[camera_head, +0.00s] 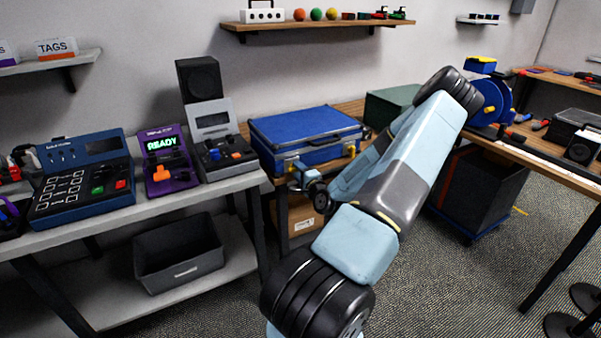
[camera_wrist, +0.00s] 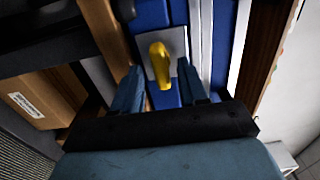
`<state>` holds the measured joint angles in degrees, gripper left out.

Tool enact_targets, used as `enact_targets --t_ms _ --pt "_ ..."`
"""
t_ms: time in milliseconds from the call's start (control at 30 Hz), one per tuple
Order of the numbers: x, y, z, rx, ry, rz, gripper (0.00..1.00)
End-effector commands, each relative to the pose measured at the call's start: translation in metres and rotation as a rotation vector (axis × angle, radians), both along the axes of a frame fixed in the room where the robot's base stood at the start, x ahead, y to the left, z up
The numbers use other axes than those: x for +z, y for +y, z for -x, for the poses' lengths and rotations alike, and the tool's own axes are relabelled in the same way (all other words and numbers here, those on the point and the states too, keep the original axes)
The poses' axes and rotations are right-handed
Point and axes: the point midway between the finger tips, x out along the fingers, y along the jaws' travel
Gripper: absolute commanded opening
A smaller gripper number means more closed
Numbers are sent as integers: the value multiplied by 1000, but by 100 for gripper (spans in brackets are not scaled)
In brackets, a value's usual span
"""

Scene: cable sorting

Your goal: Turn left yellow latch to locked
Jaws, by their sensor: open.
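A blue case (camera_head: 305,130) stands closed on a wooden surface in the head view, with two yellow latches on its front. The left yellow latch (camera_head: 291,163) is partly covered by my gripper (camera_head: 300,178). The right yellow latch (camera_head: 350,149) is clear of it. In the wrist view the left yellow latch (camera_wrist: 160,64) is a rounded lever on a grey plate (camera_wrist: 173,43) on the blue case face (camera_wrist: 150,14). My gripper (camera_wrist: 160,88) is open there, its fingers apart on both sides of the lever's lower part. I cannot tell whether they touch it.
A cardboard box (camera_head: 303,214) sits under the wooden surface. A grey bench (camera_head: 100,222) with a READY device (camera_head: 166,160) is left of the case. A dark green box (camera_head: 388,105) is behind my arm. A wooden strip (camera_wrist: 105,28) runs beside the case in the wrist view.

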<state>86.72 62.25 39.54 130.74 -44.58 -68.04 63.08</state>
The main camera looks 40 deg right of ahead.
Motion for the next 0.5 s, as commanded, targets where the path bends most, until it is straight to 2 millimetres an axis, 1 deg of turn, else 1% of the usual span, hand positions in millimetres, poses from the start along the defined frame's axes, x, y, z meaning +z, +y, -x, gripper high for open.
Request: enact_targets --t_ms 167,500 --pt "0 3 17 -2 1 0 43" --pt "-1 19 81 -3 2 -3 43"
